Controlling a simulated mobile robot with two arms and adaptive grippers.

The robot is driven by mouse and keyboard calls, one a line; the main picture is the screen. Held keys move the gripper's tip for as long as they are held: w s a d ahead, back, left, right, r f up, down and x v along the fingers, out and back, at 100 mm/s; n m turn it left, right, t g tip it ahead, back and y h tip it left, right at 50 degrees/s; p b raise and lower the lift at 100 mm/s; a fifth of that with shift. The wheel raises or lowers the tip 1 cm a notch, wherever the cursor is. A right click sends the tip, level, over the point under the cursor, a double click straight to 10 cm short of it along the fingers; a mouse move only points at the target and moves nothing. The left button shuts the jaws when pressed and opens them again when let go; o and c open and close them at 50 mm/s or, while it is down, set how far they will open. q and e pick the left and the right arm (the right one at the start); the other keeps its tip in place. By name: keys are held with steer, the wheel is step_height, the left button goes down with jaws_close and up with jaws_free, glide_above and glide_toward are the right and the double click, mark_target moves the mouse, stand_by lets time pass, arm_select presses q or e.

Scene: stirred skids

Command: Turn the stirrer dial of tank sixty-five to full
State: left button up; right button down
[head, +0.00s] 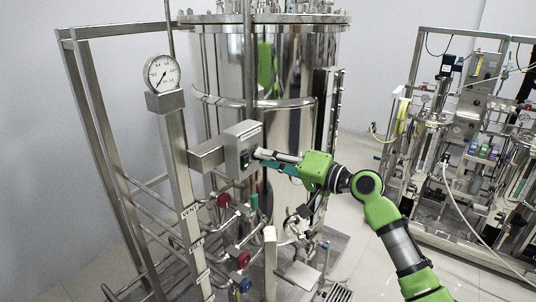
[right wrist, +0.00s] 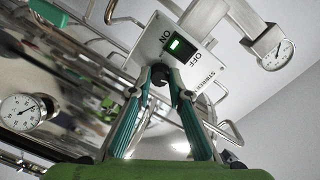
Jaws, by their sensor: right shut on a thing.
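The steel stirrer box (head: 235,142) stands on an arm off the skid's post, in front of the tall steel tank (head: 290,90). My right gripper (head: 257,157) reaches it from the right. In the right wrist view the box's pale face (right wrist: 150,45) carries the words ON, OFF and STIRRER and a switch (right wrist: 179,47) with a green lit part. Below the switch, my right gripper (right wrist: 160,74) is shut on a small black dial (right wrist: 159,76). The fingers cover most of the dial, and its pointer cannot be made out. No tank number is readable. My left gripper is not in view.
A pressure gauge (head: 162,73) tops the post left of the box. Red (head: 223,201) and blue (head: 246,285) valve handles sit below the box among pipes. A second skid (head: 470,130) stands at the right, with open floor between.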

steer(key=shift+w+d+m+y+p, duration=0.2)
steer(key=shift+m+p, duration=2.2)
steer(key=shift+m, duration=4.5)
steer(key=shift+s+a+m+y+p, duration=0.1)
steer(key=shift+m+y+p, duration=0.2)
steer(key=shift+m+p, duration=4.35)
steer(key=m+b, duration=0.4)
steer(key=m, duration=0.1)
steer(key=shift+f+b, duration=0.1)
steer(key=shift+b, duration=0.2)
steer(key=c, duration=1.9)
jaws_free()
